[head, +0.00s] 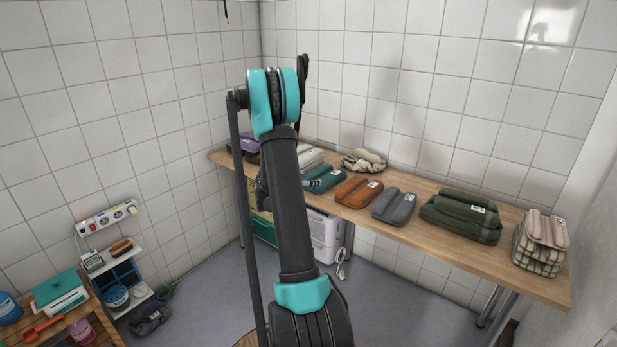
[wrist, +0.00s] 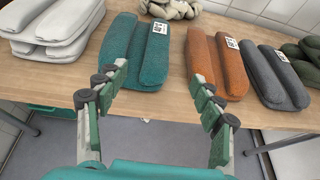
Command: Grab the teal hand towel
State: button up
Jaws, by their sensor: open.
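The teal hand towel (head: 326,178) lies folded on the wooden table, between a white towel stack and an orange towel. In the wrist view the teal towel (wrist: 140,58) shows as two thick rolls side by side with a white printed tag on the right one. My gripper (wrist: 158,98) is open and empty, its fingers spread in front of the towel's near end, with the left fingertip close to the towel's near left edge. I cannot tell whether it touches.
An orange towel (wrist: 216,62) and a grey towel (wrist: 272,75) lie to the right. White folded towels (wrist: 58,28) lie to the left, and a cream twisted cloth (wrist: 174,8) lies behind. Farther right are a dark green bundle (head: 462,217) and a checked stack (head: 540,243). Tiled walls stand behind.

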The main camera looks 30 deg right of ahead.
aim_at(328, 178)
jog(key=x, duration=1.7)
jog(key=shift+w+d, duration=0.1)
jog(key=shift+w, duration=0.2)
jog(key=shift+c, duration=0.3)
grip_shut()
